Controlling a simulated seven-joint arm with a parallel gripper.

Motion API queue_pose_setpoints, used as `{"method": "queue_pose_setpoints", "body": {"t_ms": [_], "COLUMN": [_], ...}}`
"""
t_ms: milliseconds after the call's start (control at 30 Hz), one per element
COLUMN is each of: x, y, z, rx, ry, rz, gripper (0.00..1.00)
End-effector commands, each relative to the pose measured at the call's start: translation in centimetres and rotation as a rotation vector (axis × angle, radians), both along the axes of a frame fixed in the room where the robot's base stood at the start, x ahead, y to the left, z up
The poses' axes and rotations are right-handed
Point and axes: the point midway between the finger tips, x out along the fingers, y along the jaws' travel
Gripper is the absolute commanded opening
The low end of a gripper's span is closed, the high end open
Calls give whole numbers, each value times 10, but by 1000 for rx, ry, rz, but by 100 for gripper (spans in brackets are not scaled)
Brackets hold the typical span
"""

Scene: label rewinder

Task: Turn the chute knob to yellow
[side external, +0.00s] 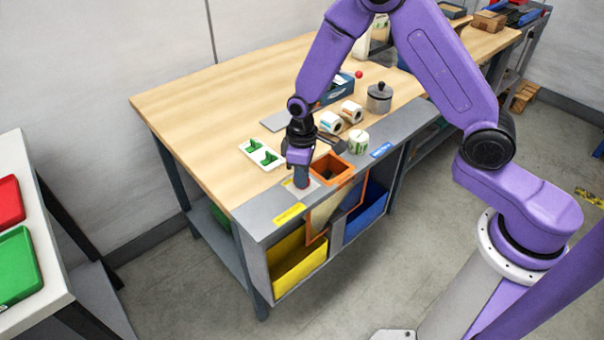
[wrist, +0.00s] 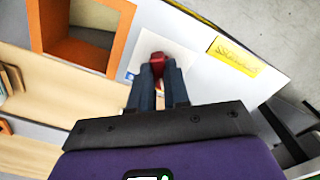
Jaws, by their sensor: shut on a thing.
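The chute knob (wrist: 157,62) is red and sits on a pale plate (wrist: 180,57) on the grey front strip of the table. My gripper (side external: 302,180) points down at it, and in the wrist view its fingers (wrist: 158,80) are shut on the knob. The knob's pointing direction is hidden by the fingers. The orange square chute opening (wrist: 42,33) is beside the knob. A yellow label (side external: 289,214) lies on one side and a blue label (side external: 380,150) on the other. Below are a yellow bin (side external: 297,270) and a blue bin (side external: 371,205).
A white tray with green pieces (side external: 260,154) lies left of my gripper. Several label rolls (side external: 358,141) stand behind the chute, with a grey lidded pot (side external: 379,97) further right. The left of the wooden tabletop (side external: 190,105) is clear.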

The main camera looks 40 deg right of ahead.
Motion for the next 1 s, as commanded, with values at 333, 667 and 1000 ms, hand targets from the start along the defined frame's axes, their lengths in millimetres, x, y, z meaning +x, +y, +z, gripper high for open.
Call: {"method": "queue_pose_setpoints", "body": {"t_ms": [333, 667, 1000], "x": [1, 1, 2], "y": [1, 0, 1], "z": [0, 1, 43], "rx": [0, 0, 2], "ry": [-6, -2, -8], "rz": [8, 4, 4], "gripper": [39, 42, 42]}}
